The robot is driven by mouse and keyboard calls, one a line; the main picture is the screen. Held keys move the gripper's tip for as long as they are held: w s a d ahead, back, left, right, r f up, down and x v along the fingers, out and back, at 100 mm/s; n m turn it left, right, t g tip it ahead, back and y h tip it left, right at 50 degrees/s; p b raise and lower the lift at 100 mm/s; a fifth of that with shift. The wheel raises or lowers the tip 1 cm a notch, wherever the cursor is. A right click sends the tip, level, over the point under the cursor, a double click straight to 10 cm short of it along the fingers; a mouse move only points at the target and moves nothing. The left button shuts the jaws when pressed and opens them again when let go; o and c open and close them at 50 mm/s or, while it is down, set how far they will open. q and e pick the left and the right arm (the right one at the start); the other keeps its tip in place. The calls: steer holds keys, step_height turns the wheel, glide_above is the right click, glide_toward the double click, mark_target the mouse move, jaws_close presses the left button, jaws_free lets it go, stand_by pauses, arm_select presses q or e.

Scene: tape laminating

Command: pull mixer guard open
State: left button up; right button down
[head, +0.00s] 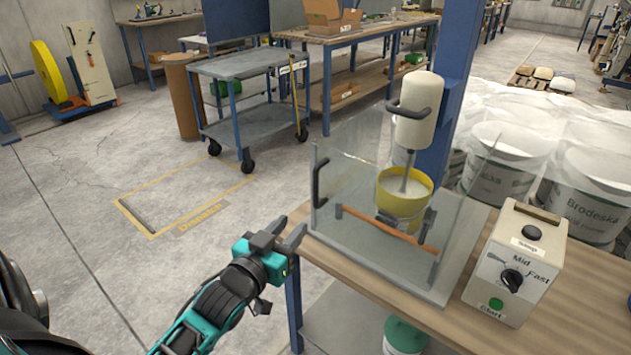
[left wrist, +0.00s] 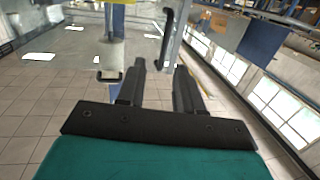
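The mixer guard (head: 345,240) is a clear, see-through box on the wooden bench, around the yellow bucket (head: 404,203) and below the white mixer head (head: 426,108). A black handle (head: 317,182) is on its left side. Another black handle (head: 427,226) shows at its front right. My left gripper (head: 287,233) is open and empty, left of the guard and below the left handle, apart from it. In the left wrist view the fingers (left wrist: 160,69) are spread, and a dark upright handle (left wrist: 167,37) shows beyond them. My right gripper is out of view.
A control box (head: 516,262) with dials and buttons stands right of the guard on the bench (head: 583,312). White Brodeska buckets (head: 590,195) stand behind. A blue post (head: 457,75) rises behind the mixer.

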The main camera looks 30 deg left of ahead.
mark_target(314, 186)
arm_select(q)
steer(key=shift+t, duration=0.3)
steer(key=w, duration=0.4)
steer(key=w+a+r, duration=0.1)
steer(key=w, duration=0.4)
steer(key=w+a, duration=0.1)
steer(key=w, duration=0.3)
steer(key=shift+w+a+r+b, duration=0.2)
steer(key=shift+a+r+b, duration=0.05)
steer(key=shift+r+b, duration=0.1)
steer(key=shift+c, duration=0.2)
jaws_close()
